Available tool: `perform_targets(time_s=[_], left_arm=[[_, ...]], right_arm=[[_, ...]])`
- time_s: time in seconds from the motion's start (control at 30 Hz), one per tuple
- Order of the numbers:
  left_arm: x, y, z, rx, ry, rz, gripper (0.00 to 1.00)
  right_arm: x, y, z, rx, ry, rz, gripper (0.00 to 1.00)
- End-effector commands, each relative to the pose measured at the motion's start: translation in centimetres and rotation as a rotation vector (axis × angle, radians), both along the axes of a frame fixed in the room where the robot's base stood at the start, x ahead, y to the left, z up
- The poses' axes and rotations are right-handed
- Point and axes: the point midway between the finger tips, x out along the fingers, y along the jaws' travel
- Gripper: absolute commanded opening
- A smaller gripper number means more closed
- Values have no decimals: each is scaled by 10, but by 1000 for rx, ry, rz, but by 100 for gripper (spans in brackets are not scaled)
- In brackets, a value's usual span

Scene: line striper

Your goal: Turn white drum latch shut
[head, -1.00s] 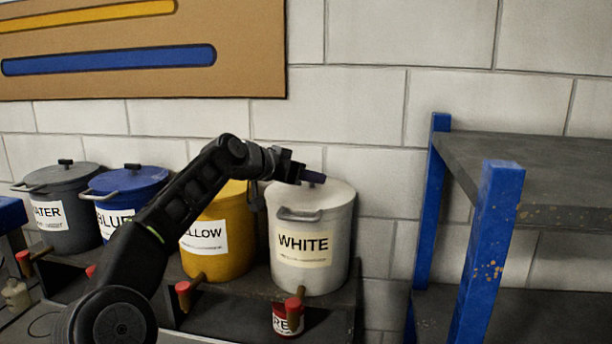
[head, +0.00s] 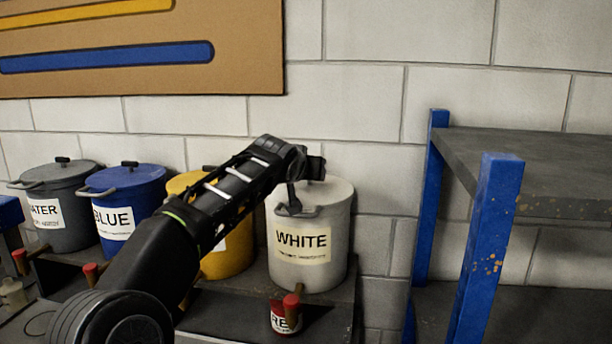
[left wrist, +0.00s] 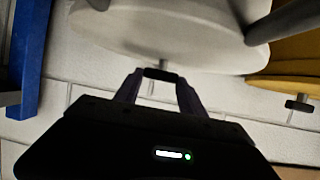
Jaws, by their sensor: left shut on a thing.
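My left gripper (head: 316,170) is over the lid and covers the latch in the head view. My left gripper's fingers (left wrist: 159,84) are shut on this bar from both sides. The exact angle of the latch is hard to read. My right gripper is not in view.
The yellow drum (head: 229,262) stands close on the left, partly behind my arm. Further left are the blue drum (head: 140,196) and grey water drum (head: 70,230). Red-tipped taps (head: 291,305) stick out in front. A blue-posted shelf (head: 492,230) stands at right.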

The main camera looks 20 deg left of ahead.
Motion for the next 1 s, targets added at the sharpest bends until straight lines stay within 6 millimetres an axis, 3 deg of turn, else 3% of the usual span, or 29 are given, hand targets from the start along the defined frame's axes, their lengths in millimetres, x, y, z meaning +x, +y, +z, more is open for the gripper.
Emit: perform_targets(time_s=[0.13,0.6,0.63,0.87,1.0], left_arm=[[1,-2,-1,0,-3,52,7],[0,-1,0,-3,-1,82,7],[0,-1,0,-3,-1,82,49],[0,-1,0,-3,-1,81,68],[0,-1,0,-2,0,81,69]], right_arm=[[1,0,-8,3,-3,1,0],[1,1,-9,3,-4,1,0],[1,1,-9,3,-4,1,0],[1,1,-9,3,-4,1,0],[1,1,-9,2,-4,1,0]])
